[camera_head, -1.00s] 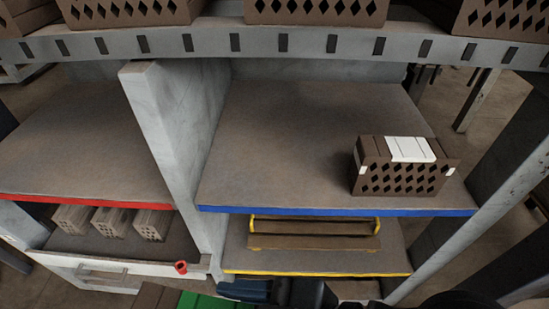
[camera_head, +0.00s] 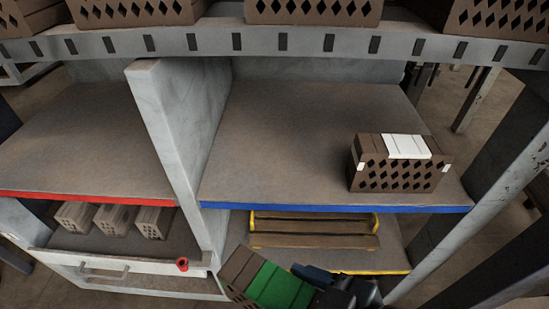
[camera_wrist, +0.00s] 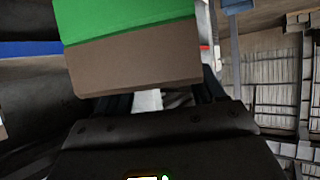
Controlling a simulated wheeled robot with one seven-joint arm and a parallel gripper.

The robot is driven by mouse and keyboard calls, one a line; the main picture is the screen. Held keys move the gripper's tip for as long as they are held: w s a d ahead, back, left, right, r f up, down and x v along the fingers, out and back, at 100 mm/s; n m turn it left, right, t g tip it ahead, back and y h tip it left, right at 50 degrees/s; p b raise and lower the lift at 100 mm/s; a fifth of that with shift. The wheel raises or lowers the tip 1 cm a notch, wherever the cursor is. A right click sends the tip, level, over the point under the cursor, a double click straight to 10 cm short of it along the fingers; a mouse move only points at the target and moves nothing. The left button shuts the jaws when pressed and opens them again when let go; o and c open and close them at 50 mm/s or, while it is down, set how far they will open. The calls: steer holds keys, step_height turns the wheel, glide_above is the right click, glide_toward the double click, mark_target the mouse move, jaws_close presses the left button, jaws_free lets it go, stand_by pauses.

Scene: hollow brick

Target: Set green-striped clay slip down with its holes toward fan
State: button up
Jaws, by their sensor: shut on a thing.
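The green-striped clay slip (camera_head: 268,281) is a brown block with a wide green band, at the bottom middle of the head view. My gripper (camera_head: 325,285) is shut on it and holds it in front of the shelf unit, tilted. Some holes show on its lower left end in the head view. In the wrist view the slip (camera_wrist: 135,65) fills the top middle, green above brown, and hides the fingertips. I see no fan that I can identify in either view.
A white-striped brick (camera_head: 398,174) stands on the right of the blue-edged shelf (camera_head: 300,130). The red-edged shelf (camera_head: 90,140) is bare. Below are a drawer (camera_head: 130,275) with several small bricks and a yellow-edged shelf (camera_head: 385,258) with a yellow-ended rack (camera_head: 313,232).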

steer(key=w+d+f+m+t+h, duration=0.2)
steer(key=w+d+f+m+h, duration=0.3)
steer(key=w+d+f, duration=0.2)
steer(key=w+d+f+m+t+h, duration=0.3)
steer(key=w+d+f+m+h, duration=0.2)
steer(key=d+f, duration=0.6)
steer(key=w+m, duration=0.1)
steer(key=w, duration=0.1)
steer(key=shift+w+d+f, duration=0.35)
steer(key=shift+f, duration=0.05)
